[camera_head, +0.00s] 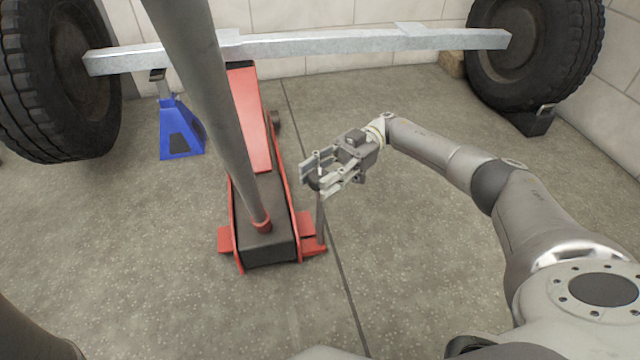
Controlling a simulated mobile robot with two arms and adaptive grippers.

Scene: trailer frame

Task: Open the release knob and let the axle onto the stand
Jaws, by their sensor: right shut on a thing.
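The silver axle (330,45) runs across the back between two tyres. The blue stand (181,131) is upright under its left part; I cannot tell whether its dark top touches the axle. The red floor jack (252,125) reaches under the axle, right of the stand. A thin upright rod (320,222) rises at the jack's front right corner. My right gripper (312,175) is shut around the top of this rod, on what appears to be the dark release knob, mostly hidden by the fingers. My left gripper is not in view.
A thick grey jack handle (212,100) slants up from the jack and hides part of it. Large tyres stand at left (60,80) and right (530,50). A black chock (532,121) sits by the right tyre. The concrete floor in front is clear.

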